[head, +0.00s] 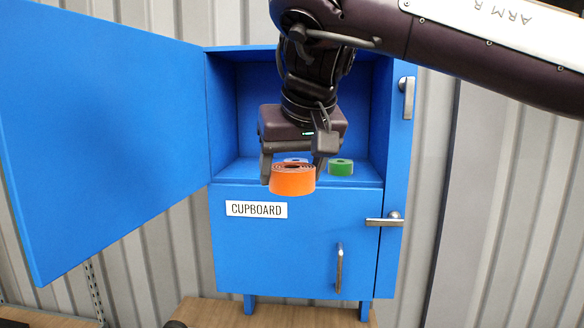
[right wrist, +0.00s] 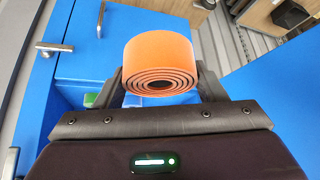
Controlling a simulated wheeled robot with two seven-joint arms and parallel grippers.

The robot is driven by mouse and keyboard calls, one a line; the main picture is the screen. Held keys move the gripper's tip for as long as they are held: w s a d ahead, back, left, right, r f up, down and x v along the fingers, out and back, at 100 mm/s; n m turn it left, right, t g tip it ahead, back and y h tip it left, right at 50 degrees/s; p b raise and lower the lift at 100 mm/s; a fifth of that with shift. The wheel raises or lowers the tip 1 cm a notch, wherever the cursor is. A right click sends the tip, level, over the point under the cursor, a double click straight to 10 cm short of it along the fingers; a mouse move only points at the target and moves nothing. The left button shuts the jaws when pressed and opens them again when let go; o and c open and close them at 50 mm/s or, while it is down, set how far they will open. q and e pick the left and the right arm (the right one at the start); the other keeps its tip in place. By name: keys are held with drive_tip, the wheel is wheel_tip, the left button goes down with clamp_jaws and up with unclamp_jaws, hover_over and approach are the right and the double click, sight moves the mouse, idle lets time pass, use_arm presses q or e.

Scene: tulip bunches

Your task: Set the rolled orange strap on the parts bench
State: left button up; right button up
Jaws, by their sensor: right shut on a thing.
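The rolled orange strap (head: 293,181) is held between the fingers of my right gripper (head: 292,166), in front of the open upper compartment of the blue cupboard. In the right wrist view the orange strap (right wrist: 158,62) sits between both fingertips of the right gripper (right wrist: 160,80), its coil edge facing the camera. The right gripper is shut on it. My left gripper is not in view. I cannot make out the parts bench for certain in these frames.
The blue cupboard (head: 300,250) has its upper door (head: 110,120) swung open to the left. A green roll (head: 341,167) stands on its shelf, with a pale bluish roll (head: 295,160) partly hidden behind the gripper. A wooden surface (head: 270,314) lies below the cupboard.

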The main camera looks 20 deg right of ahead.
sight(285, 176)
drive_tip(key=s+a, duration=0.1)
drive_tip(key=s, duration=0.1)
drive_tip(key=s+a, duration=0.1)
drive_tip(key=s+a+b, duration=0.1)
drive_tip(key=s, duration=0.1)
drive_tip(key=shift+s+a+r, duration=0.1)
drive_tip(key=shift+s+r, duration=0.05)
drive_tip(key=shift+s, duration=0.15)
drive_tip(key=shift+s+a+r+p, duration=0.25)
drive_tip(key=shift+s+p, duration=0.15)
drive_tip(key=shift+p, duration=0.05)
drive_tip(key=shift+s+a+f+p, duration=0.2)
drive_tip(key=shift+s+a+p, duration=0.1)
drive_tip(key=shift+s+p, duration=0.35)
drive_tip(key=shift+s+a, duration=0.1)
drive_tip(key=shift+s, duration=0.1)
